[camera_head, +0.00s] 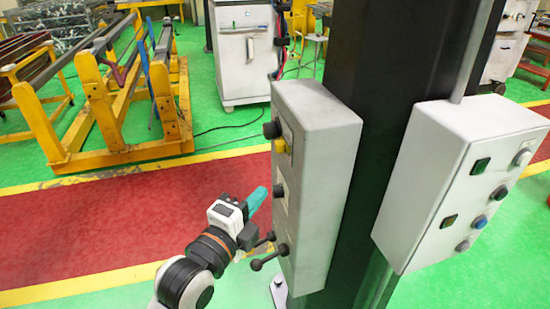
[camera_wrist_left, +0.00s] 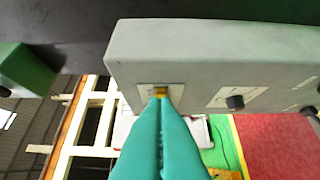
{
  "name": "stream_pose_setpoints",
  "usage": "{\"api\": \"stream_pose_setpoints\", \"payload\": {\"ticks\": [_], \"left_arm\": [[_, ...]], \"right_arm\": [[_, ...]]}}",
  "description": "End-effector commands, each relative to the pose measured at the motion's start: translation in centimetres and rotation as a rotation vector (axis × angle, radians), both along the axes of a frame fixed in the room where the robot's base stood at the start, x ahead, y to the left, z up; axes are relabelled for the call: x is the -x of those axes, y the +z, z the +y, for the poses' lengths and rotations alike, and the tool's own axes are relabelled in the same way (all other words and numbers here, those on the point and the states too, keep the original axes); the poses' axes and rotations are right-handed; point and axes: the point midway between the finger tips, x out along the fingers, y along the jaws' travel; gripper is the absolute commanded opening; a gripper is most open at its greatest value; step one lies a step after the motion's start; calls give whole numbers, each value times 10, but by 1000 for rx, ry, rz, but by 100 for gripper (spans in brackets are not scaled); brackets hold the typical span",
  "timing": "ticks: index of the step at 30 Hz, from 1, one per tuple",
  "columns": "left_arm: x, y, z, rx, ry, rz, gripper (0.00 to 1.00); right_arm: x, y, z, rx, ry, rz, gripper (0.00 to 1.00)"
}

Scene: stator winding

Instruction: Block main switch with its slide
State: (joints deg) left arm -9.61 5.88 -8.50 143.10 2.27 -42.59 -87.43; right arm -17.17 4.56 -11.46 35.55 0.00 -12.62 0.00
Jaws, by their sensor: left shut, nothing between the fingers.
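The main switch, a black knob (camera_head: 271,130) on the side of a grey control box (camera_head: 318,135), is near the top of the box in the head view. Its yellow slide (camera_head: 280,146) sits just below the knob. My left gripper (camera_head: 262,192) has teal fingers shut together and empty, below the slide and beside the box. In the left wrist view the fingertips (camera_wrist_left: 161,96) line up with a yellow piece, apparently the slide (camera_wrist_left: 161,90), and partly cover it. I cannot tell whether they touch. The knob is not clearly visible there. My right gripper is not in view.
A middle knob (camera_head: 279,190) and dark levers (camera_head: 265,255) stick out of the same box below the slide. A dark column (camera_head: 385,60) carries this box and a second button box (camera_head: 425,165). Open floor lies left of my gripper, with a yellow frame (camera_head: 115,115) behind.

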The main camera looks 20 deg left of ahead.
Motion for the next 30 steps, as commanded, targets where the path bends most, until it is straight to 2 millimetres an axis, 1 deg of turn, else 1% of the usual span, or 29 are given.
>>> {"api": "stream_pose_setpoints", "payload": {"ticks": [7,11,12,13,14,23,27,30], "left_arm": [[-15,-7,-2,3,2,-6,0],[-23,-6,-5,3,0,-7,0],[-27,-4,-6,4,-1,-5,0],[-34,2,-7,5,0,1,0],[-40,2,-8,4,0,3,0],[-100,3,-20,6,-1,3,0],[-117,2,-6,3,1,2,0],[-125,1,-1,2,-1,2,0]], "right_arm": [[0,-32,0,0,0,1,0],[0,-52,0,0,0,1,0],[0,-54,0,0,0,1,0],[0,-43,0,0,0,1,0],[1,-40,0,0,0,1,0],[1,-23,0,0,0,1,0],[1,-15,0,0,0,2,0],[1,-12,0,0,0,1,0]]}}
